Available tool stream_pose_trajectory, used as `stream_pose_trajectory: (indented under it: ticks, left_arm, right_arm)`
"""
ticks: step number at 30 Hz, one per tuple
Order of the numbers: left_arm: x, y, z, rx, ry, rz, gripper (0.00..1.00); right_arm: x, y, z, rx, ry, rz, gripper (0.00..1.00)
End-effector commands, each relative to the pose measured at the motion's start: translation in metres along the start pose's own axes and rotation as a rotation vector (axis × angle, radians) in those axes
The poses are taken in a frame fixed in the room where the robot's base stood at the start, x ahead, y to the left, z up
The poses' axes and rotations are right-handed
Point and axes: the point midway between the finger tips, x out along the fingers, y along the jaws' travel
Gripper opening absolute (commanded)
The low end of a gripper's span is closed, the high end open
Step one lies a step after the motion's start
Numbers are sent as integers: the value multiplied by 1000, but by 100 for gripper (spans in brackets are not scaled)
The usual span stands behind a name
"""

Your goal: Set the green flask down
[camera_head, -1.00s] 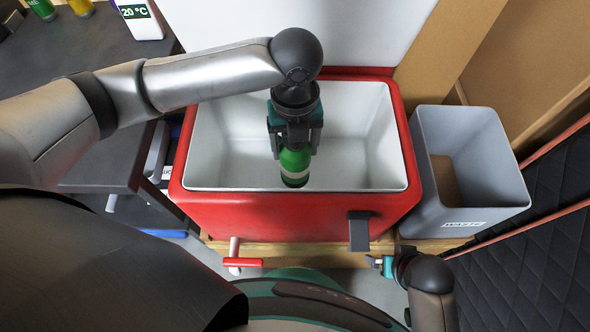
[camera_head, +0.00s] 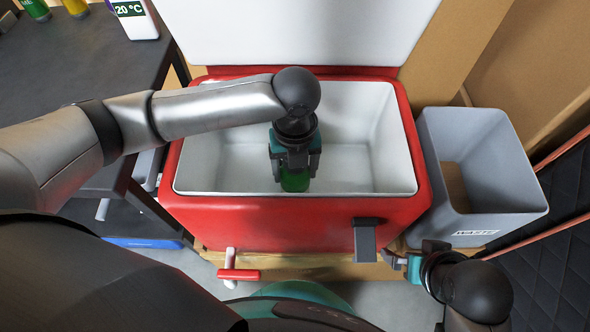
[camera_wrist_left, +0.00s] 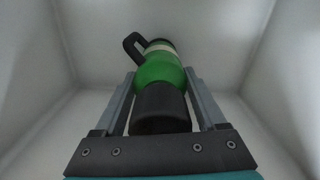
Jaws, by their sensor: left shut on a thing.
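The green flask (camera_head: 295,181) is inside the open red cooler (camera_head: 290,220), near the middle of its white interior. My left gripper (camera_head: 293,172) is shut on the flask from above and hides much of it in the head view. In the left wrist view, the flask (camera_wrist_left: 160,74) lies between the two fingers, with a black near end, a pale band and a black handle at its far end. I cannot tell whether it touches the cooler floor. My right gripper (camera_head: 395,261) is low in front of the cooler, beside its dark latch; its fingers are unclear.
The cooler's white lid (camera_head: 300,30) stands open at the back. A grey waste bin (camera_head: 490,215) is to the right. A red tap (camera_head: 238,274) sticks out in front.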

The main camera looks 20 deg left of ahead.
Motion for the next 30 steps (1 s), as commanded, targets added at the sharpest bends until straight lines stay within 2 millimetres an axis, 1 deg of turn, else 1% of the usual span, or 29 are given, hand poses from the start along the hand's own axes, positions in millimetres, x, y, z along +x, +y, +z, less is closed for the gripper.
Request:
stream_pose_trajectory:
  ticks: [8,12,13,20,27,30]
  left_arm:
    - [0,0,0,0,-1,-2,0]
    - [3,0,0,-1,0,-2,0]
    - [4,0,0,-1,1,-1,74]
    - [4,0,0,0,0,-1,100]
    - [3,0,0,0,0,-1,100]
    - [-1,0,0,1,-2,-1,100]
  right_arm:
    - [-1,0,0,0,0,1,100]
    - [0,0,0,0,-2,1,100]
    - [0,0,1,0,-3,1,100]
    - [0,0,1,0,-3,1,100]
    - [1,0,0,0,-2,1,100]
    - [0,0,0,0,-1,1,100]
